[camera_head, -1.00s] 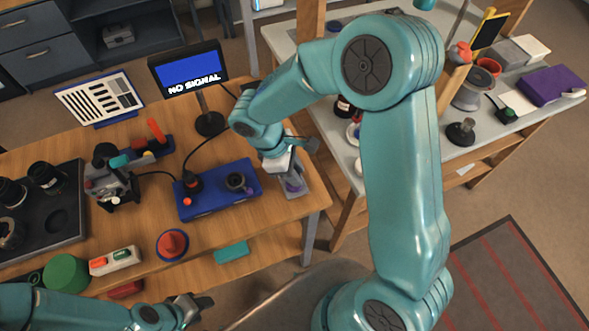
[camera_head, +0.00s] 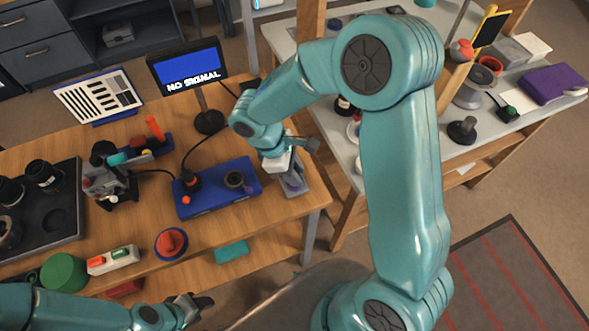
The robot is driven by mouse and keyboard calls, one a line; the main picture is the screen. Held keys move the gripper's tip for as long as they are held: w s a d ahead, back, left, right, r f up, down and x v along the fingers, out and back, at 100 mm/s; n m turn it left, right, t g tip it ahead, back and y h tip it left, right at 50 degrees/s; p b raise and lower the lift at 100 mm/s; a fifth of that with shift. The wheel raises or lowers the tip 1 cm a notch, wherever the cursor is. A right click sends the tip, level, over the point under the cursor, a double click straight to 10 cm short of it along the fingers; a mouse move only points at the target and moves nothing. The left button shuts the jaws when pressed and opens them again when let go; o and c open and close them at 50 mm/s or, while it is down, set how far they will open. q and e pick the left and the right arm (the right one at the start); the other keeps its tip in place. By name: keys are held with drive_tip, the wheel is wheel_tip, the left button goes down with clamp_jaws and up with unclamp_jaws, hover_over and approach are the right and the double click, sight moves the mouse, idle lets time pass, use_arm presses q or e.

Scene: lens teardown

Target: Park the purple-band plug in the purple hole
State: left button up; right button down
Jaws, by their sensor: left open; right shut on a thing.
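My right gripper (camera_head: 291,153) is at the right end of the wooden table, low over a small grey block (camera_head: 297,190) with a purple patch on it. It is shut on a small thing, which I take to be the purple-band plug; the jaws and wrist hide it. I cannot tell whether the plug is in the purple hole or above it. My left gripper (camera_head: 197,304) is open and empty at the table's front edge, far from the block.
A blue box (camera_head: 217,202) with a dark ring lies left of the block. A microscope-like device (camera_head: 108,180), a red knob (camera_head: 171,243), a green cylinder (camera_head: 64,272) and a dark lens tray (camera_head: 65,235) are further left. A monitor (camera_head: 188,68) stands behind.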

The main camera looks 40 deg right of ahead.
drive_tip(key=c, duration=0.8)
unclamp_jaws()
drive_tip(key=v, duration=1.6)
drive_tip(key=shift+w+r+p, duration=0.1)
drive_tip(key=shift+p, duration=0.2)
